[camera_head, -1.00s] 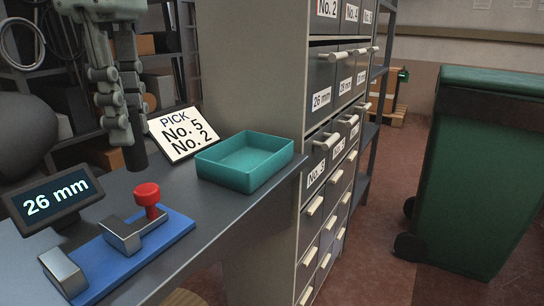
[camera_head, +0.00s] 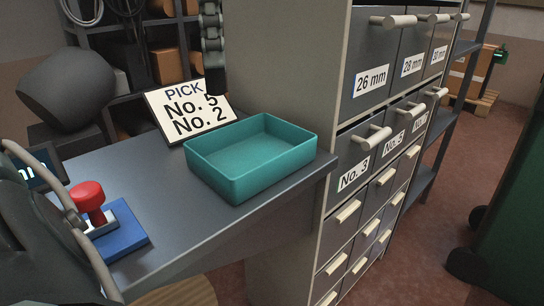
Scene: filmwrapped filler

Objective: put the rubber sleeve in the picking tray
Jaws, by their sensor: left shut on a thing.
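The picking tray (camera_head: 250,181) is a teal, open, empty box on the grey bench top, near the bench's right end. My left gripper (camera_head: 212,50) shows at the top of the head view, above and behind the tray's back left side. Only a narrow part of it is in the picture. It is shut on a dark, upright piece, the rubber sleeve (camera_head: 216,82), whose lower end hangs clear of the tray. Most of the sleeve is hidden by the fingers. My right gripper is not in view.
A "PICK No. 5 No. 2" sign (camera_head: 190,112) stands behind the tray. A red-knobbed fixture (camera_head: 92,200) on a blue base is at the left. A labelled drawer cabinet (camera_head: 335,130) rises right of the tray. The bench front of the tray is clear.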

